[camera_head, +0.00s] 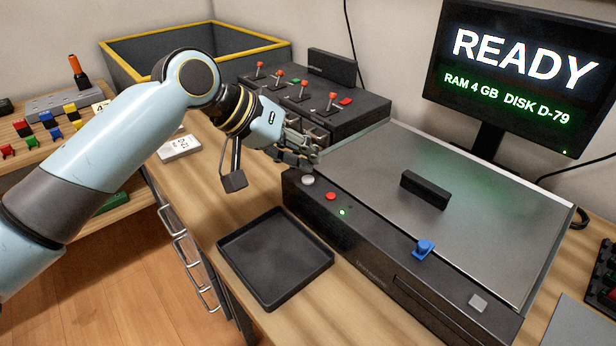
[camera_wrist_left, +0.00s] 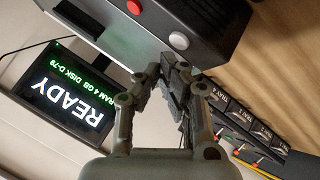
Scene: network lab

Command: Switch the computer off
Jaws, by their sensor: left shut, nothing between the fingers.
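The computer (camera_head: 440,180) is a wide dark case with a grey lid and a black handle. Its front has a round white button (camera_head: 308,180), a red button (camera_head: 331,196), a lit green light (camera_head: 342,212) and a blue knob (camera_head: 424,248). The monitor (camera_head: 520,60) behind it reads READY, RAM 4 GB, DISK D-79. My left gripper (camera_head: 308,158) is shut and empty, just behind the white button near the case's left corner. In the left wrist view, its fingers (camera_wrist_left: 172,75) are below the white button (camera_wrist_left: 179,41) and red button (camera_wrist_left: 134,7), apart from both. My right gripper is not in view.
A black tray (camera_head: 275,258) lies on the desk before the case. A dark unit with red-tipped levers (camera_head: 330,105) stands behind my gripper. A yellow-rimmed bin (camera_head: 190,45) is at the back left. A side table (camera_head: 60,175) holds coloured parts.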

